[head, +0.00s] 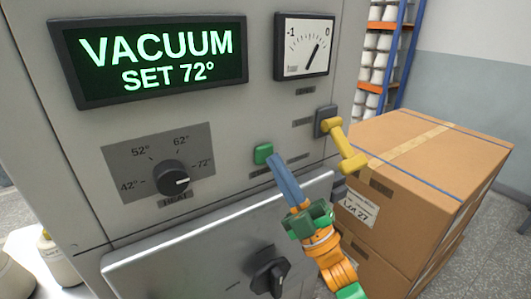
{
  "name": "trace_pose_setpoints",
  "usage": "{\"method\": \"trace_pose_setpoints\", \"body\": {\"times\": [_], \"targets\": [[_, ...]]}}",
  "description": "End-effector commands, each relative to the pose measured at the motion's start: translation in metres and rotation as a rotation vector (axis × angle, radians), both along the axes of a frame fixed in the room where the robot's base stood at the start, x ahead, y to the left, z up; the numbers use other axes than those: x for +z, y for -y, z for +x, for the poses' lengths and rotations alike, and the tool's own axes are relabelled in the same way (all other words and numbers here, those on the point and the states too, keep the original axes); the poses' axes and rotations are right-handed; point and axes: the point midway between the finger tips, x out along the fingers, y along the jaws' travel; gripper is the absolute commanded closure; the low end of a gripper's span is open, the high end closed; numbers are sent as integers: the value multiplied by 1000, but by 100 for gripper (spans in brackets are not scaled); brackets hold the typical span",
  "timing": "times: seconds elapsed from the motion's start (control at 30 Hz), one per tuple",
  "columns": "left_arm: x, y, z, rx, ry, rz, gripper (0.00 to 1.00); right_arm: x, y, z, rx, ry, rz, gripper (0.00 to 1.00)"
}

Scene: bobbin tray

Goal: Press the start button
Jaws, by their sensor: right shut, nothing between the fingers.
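The green start button (263,153) sits on the grey machine panel (235,120), below the gauge and right of the heat knob. My right gripper (273,160) has blue fingers, shut with nothing between them. Its tips are at the button's lower right edge in the picture; I cannot tell whether they touch it. The small label under the button is partly hidden by the fingers. My left gripper is not in view.
A display (150,62) reads "VACUUM SET 72°". The heat knob (173,178) points toward 72°. A gauge (304,46) and a yellow lever (345,148) are to the right. A dark latch knob (270,272) sticks out below. Cardboard boxes (425,180) stand at right.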

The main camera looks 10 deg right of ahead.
Motion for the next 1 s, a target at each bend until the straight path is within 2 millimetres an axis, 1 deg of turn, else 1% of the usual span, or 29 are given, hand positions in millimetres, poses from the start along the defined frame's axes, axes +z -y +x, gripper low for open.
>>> {"method": "trace_pose_setpoints", "body": {"times": [0.33,0.6,0.8,1.0], "targets": [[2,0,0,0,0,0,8,0,1,-4,0,0,0,100],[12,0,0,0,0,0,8,2,10,-28,1,-1,0,100],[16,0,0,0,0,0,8,1,16,-45,1,-1,1,100],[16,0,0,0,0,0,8,0,18,-50,1,1,1,100]]}}
